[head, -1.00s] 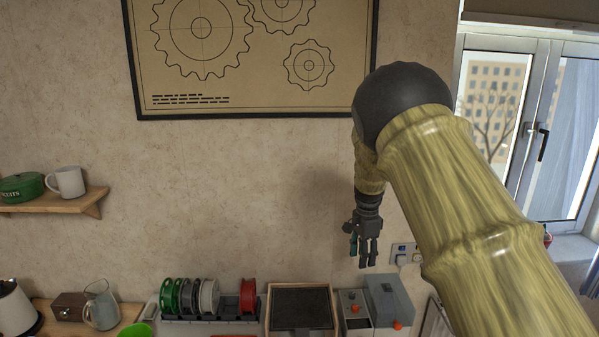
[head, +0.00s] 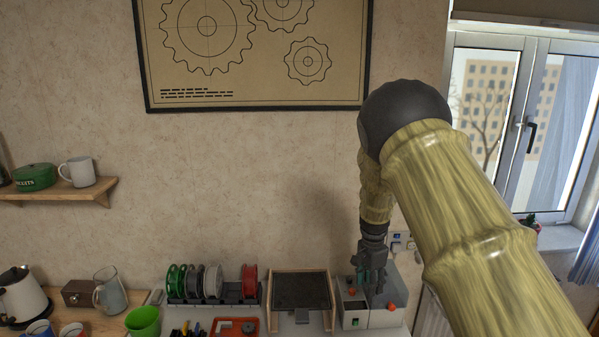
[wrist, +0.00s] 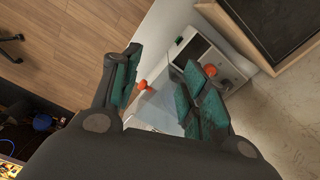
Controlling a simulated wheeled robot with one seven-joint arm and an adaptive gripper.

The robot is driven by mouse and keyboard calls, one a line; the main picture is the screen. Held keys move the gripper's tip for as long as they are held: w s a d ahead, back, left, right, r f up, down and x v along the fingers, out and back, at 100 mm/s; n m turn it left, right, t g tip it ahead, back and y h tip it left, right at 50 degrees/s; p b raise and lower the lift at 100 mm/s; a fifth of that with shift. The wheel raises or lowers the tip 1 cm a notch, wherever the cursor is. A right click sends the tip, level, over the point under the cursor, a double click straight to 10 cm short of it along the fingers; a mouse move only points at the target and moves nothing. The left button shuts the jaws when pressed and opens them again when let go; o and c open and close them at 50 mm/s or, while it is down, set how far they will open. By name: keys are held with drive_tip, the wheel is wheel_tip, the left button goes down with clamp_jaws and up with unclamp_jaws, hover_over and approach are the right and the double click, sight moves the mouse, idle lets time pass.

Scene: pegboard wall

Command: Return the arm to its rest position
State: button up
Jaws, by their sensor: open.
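My gripper (head: 373,283) hangs from my raised arm on the right of the head view, fingers pointing down. It is in front of a grey box with orange knobs (head: 357,317) at the right of the bench. In the wrist view my gripper (wrist: 158,95) shows two green-padded fingers spread apart with nothing between them. Beyond the fingers the grey box (wrist: 228,62) and its orange knobs show. I cannot tell the exact gap between the fingers and the box.
A dark framed tray (head: 302,272) and a spool rack (head: 212,298) stand left of the box. A green cup (head: 143,321), a jug (head: 110,291) and a kettle (head: 22,297) are farther left. A shelf (head: 60,190) is on the left wall; a window (head: 520,120) is at right.

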drive_tip(key=s+d+f+n+h+b, duration=0.1)
drive_tip(key=s+d+f+n+b, duration=0.15)
drive_tip(key=s+f, duration=1.15)
drive_tip(key=s+d+f+n+b, duration=0.2)
drive_tip(key=s+d+f+n, duration=0.15)
drive_tip(key=s+f, duration=1.1)
drive_tip(key=s+a+f+n+b, duration=0.1)
drive_tip(key=s+f+n, duration=0.1)
drive_tip(key=s, duration=0.6)
drive_tip(key=s+a+f+n+y+b, duration=0.1)
drive_tip(key=s+a+f+n, duration=0.1)
drive_tip(key=s, duration=0.7)
drive_tip(key=s+a+f+n+b, duration=0.1)
drive_tip(key=s+f+n+b, duration=0.1)
drive_tip(key=s, duration=0.7)
drive_tip(key=shift+a+f+n, duration=0.4)
drive_tip(key=shift+f+n, duration=0.2)
drive_tip(key=shift+f, duration=0.25)
